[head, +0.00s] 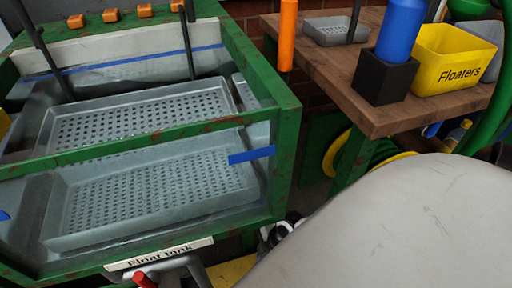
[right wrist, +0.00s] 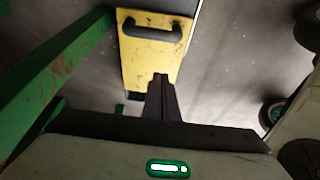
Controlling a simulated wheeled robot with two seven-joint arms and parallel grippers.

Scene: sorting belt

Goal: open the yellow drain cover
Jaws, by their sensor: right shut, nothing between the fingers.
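The yellow drain cover (right wrist: 150,55) shows in the right wrist view at top centre, a flat worn plate with a dark handle (right wrist: 150,27) across its far end. My right gripper (right wrist: 160,78) is shut and empty. Its dark fingertips point toward the cover and overlap its near part in the picture; I cannot tell whether they touch it. The handle lies beyond the fingertips, apart from them in the picture. In the head view a yellow patch (head: 235,271) at the bottom edge may be the same cover. My left gripper is not in view.
A green frame bar (right wrist: 55,80) runs close on the left of the right wrist view. The head view shows the green-framed float tank (head: 285,120) with perforated trays, a red-handled valve (head: 144,280) below it, and a wooden bench (head: 325,62) with a yellow Floaters bin (head: 452,65).

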